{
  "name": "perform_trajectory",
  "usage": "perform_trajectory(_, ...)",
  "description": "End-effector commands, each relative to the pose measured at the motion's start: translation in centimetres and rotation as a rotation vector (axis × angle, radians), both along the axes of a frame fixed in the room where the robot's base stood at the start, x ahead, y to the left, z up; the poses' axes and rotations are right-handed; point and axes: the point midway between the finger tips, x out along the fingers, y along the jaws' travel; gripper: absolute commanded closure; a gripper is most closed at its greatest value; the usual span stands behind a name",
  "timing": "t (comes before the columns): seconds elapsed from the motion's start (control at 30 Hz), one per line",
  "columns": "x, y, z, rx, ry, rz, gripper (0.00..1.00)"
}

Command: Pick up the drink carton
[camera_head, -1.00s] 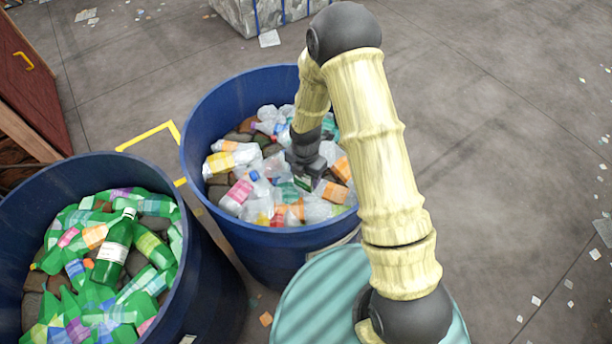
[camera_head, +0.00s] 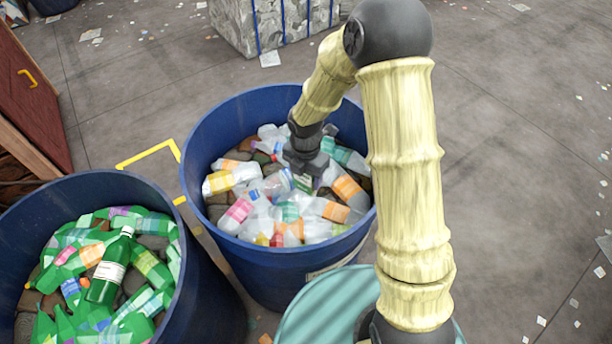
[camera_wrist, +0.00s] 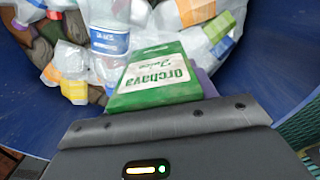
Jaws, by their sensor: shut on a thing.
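In the head view my gripper (camera_head: 304,168) is inside the far blue barrel (camera_head: 203,122), low over the bottles.
Clear bottles with coloured labels (camera_head: 240,213) fill the far barrel around my gripper. A second blue barrel (camera_head: 45,193) with green bottles stands at the lower left. A teal round top (camera_head: 310,310) is at the front. The floor to the right is mostly open.

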Motion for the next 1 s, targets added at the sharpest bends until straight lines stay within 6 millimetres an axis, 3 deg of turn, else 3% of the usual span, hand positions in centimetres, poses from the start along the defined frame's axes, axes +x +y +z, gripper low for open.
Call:
perform_trajectory(0.37, 0.0, 0.0, 0.3, 0.000, 0.000, 0.000, 0.65)
perform_trajectory(1.0, 0.0, 0.0, 4.2, 0.000, 0.000, 0.000, 0.65)
